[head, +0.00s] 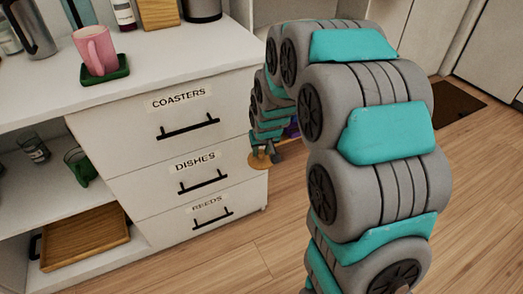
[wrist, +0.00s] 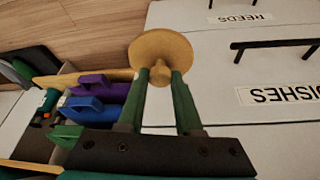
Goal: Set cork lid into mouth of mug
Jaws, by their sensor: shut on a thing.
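The cork lid (wrist: 160,45) is a round tan disc with a knob. My gripper (wrist: 160,74) is shut on its knob, with a green finger on each side. In the head view the lid (head: 259,161) hangs at my gripper (head: 272,152), beside the right edge of the drawer cabinet and well away from the mugs. A pink mug (head: 97,50) stands upright on a green coaster (head: 106,76) on the cabinet top. A green mug (head: 79,165) is on the shelf below, partly in shadow.
The white cabinet has drawers labelled COASTERS (head: 180,112), DISHES (head: 197,174) and REEDS (head: 210,212). Bottles and a metal jug (head: 33,28) stand behind the pink mug. A wooden tray (head: 85,236) lies on the bottom shelf. Purple (wrist: 92,84) and blue things show near my gripper in the wrist view.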

